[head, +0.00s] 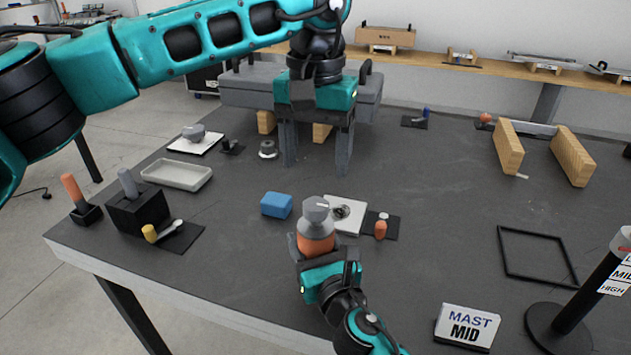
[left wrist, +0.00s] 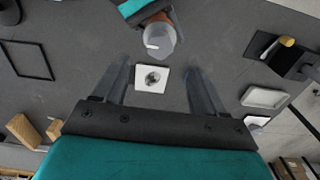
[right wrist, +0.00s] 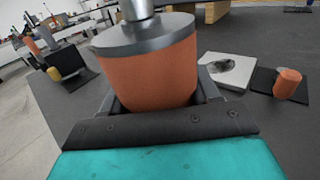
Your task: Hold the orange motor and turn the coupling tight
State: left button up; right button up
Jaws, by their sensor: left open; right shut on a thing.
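The orange motor (head: 316,244) stands near the middle front of the table, with the grey coupling (head: 316,210) on its top. My right gripper (head: 324,258) is shut around the motor's orange body, which fills the right wrist view (right wrist: 150,75). The coupling also shows in the left wrist view (left wrist: 160,38), with a light pointer or mark on its top. My left gripper (head: 317,165) is open and empty, pointing down above the table, behind the motor and apart from it. In the left wrist view a white plate (left wrist: 152,78) lies between its fingers, further below.
The white plate with a dark round part (head: 345,213) lies right behind the motor, beside a small orange piece (head: 380,230). A blue block (head: 276,205), a tray (head: 177,174) and a black holder (head: 137,207) are to the left. A mast stand (head: 580,310) and sign (head: 467,327) stand front right.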

jog(key=shift+s, duration=0.1)
pick_arm(q)
notch_tip(320, 180, up, 4)
jog(key=shift+f, duration=0.1)
pick_arm(e)
jog(key=o, duration=1.7)
jog(key=shift+c, duration=0.2)
jog(key=shift+p+v, duration=0.3)
jog(key=shift+v, duration=4.65)
